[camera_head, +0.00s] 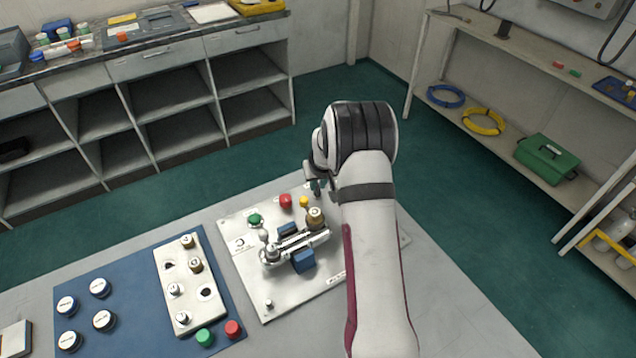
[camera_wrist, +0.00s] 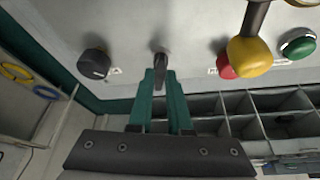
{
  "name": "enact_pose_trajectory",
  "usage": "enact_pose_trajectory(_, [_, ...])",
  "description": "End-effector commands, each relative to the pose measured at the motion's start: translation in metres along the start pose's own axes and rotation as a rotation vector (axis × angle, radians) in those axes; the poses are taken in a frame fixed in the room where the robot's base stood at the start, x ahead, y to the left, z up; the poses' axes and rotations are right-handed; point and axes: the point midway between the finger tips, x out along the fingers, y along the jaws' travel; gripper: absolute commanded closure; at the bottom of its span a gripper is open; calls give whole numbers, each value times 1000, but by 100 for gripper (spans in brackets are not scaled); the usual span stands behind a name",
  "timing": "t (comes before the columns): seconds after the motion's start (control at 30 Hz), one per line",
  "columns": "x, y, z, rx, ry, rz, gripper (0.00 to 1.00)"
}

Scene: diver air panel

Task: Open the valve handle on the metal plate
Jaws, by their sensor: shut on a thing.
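The pale metal plate (camera_head: 247,268) lies on the grey table in the head view and fills the top of the wrist view (camera_wrist: 125,20). My gripper (camera_wrist: 160,82) has teal fingers, close together around a small dark grey upright handle (camera_wrist: 161,60), which appears to be the valve handle. In the head view, my gripper (camera_head: 316,188) is at the plate's far edge, partly covered by my arm. The handle cannot be made out there. How far the handle is turned cannot be told.
The plate also carries a green button (camera_head: 254,219), a red button (camera_head: 286,201), a yellow knob (camera_head: 303,200) and a silver pipe assembly (camera_head: 295,243) with blue blocks. A black knob (camera_wrist: 94,63) is left of my fingers. A blue mat (camera_head: 130,290) with caps lies left of the plate.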

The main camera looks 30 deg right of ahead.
Motion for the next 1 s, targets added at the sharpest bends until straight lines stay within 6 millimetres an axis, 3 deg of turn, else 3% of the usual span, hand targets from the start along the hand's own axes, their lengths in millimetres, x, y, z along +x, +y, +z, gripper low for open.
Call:
enact_pose_trajectory(0.23, [0, 2, 0, -109, -1, -47, 100])
enact_pose_trajectory(0.5, [0, 1, 0, -118, -1, -50, 100])
enact_pose_trajectory(0.53, [0, 1, 0, -118, -1, -50, 80])
enact_pose_trajectory(0.7, [0, 1, 0, -117, -1, -50, 53])
enact_pose_trajectory(1.0, [-3, 1, 0, -117, 0, -49, 53])
